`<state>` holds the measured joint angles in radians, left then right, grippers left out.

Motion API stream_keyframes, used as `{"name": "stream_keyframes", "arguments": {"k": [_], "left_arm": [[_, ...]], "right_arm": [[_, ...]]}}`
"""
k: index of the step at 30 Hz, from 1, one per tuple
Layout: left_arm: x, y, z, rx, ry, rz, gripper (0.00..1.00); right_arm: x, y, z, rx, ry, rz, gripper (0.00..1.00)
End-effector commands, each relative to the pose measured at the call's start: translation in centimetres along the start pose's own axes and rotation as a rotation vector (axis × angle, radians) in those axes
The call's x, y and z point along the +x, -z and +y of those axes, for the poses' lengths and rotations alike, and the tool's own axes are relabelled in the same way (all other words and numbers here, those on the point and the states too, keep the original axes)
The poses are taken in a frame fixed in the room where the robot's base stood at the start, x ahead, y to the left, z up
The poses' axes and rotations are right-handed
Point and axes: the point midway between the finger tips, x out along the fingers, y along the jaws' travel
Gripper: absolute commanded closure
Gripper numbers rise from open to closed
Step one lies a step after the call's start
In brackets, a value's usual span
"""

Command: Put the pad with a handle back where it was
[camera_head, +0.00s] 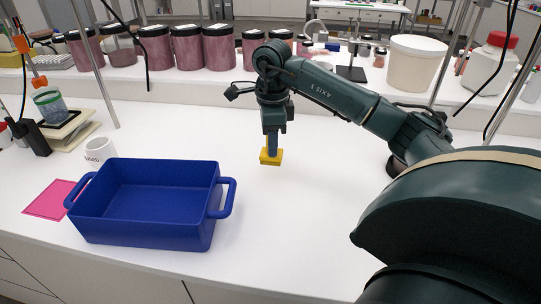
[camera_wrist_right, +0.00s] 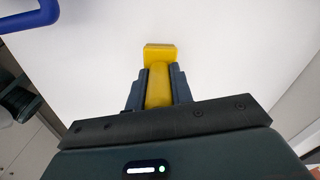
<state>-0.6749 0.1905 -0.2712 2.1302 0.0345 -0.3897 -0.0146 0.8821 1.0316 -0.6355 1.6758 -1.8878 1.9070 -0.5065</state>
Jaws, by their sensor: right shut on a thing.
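The yellow pad with a handle (camera_head: 271,157) is under my right gripper (camera_head: 272,143), over the white table to the right of the blue bin. In the right wrist view the yellow pad (camera_wrist_right: 159,53) shows beyond the fingertips, and its yellow handle lies between the two fingers of my right gripper (camera_wrist_right: 158,88). The right gripper is shut on the handle. The pad is at or very near the tabletop; I cannot tell whether it touches. My left gripper is not in view.
A blue bin (camera_head: 150,233) with side handles stands at the front left, empty as far as I see. A pink mat (camera_head: 50,199) and a white mug (camera_head: 99,150) are left of it. Lidded jars (camera_head: 187,47) line the back shelf. The table (camera_head: 300,215) right of the bin is clear.

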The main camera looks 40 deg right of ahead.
Motion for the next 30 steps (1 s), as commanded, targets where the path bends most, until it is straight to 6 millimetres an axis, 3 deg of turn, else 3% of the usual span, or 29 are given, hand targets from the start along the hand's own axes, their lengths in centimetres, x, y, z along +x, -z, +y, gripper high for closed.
{"name": "stream_keyframes", "arguments": {"k": [9, 20, 21, 30], "left_arm": [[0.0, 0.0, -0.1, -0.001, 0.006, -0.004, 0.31], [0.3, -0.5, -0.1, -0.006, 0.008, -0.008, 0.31], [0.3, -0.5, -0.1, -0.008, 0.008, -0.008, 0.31], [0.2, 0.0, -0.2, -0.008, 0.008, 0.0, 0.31]], "right_arm": [[3.7, 0.0, 0.1, 0.0, -0.004, 0.001, 1.0], [4.3, 0.0, 0.0, 0.0, -0.001, 0.0, 1.0], [4.3, 0.0, 0.0, 0.0, -0.001, 0.0, 0.77], [4.2, 0.0, 0.0, 0.0, -0.001, 0.0, 0.56]]}}
